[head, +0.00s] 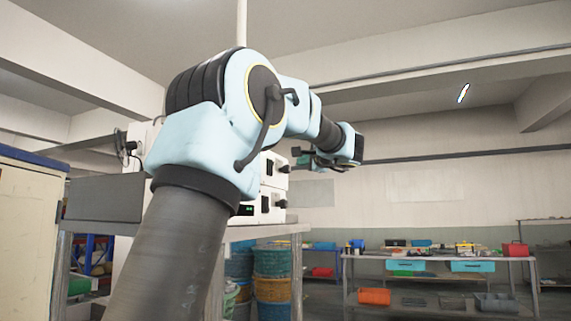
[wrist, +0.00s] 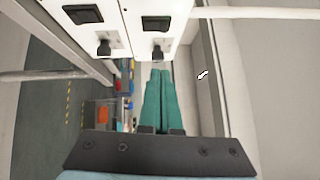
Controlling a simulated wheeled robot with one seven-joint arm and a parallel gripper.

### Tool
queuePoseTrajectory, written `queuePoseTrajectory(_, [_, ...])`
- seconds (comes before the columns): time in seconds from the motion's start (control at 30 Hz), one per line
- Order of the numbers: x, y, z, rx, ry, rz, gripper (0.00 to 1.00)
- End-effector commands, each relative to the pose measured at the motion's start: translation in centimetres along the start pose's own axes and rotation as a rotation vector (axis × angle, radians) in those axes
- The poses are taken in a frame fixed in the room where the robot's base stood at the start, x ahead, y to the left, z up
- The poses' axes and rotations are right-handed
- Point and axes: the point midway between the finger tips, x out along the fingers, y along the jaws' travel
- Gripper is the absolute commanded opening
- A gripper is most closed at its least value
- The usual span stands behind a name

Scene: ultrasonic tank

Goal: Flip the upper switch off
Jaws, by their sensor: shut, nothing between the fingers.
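A white control unit (head: 272,180) stands behind my arm in the head view, with an upper and a lower box. In the wrist view the picture is turned, with the floor at left, so the right panel (wrist: 178,38) appears to be the upper one. It has a black rocker (wrist: 156,23) and a black knob-like switch (wrist: 158,52). The other panel has a similar rocker (wrist: 82,14) and knob (wrist: 104,48). My gripper (wrist: 160,72) is shut and empty, its green fingers close together, tips close to the right panel's knob. I cannot tell whether they touch. It also shows in the head view (head: 303,157).
A metal table (head: 270,231) carries the unit, with blue and yellow barrels (head: 272,275) below it. A workbench (head: 440,258) with bins stands at the back right. A beige cabinet (head: 28,235) is at the left edge. The space right of my gripper looks free.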

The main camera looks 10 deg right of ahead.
Motion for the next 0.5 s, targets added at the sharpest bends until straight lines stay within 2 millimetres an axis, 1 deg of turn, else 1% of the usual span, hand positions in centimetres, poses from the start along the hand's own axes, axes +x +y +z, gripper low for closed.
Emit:
queuePoseTrajectory(0.17, [2.5,-0.4,0.1,0.001,-0.003,0.002,0.00])
queuePoseTrajectory(0.5, [9.5,-0.6,0.1,0.002,-0.003,0.003,0.00])
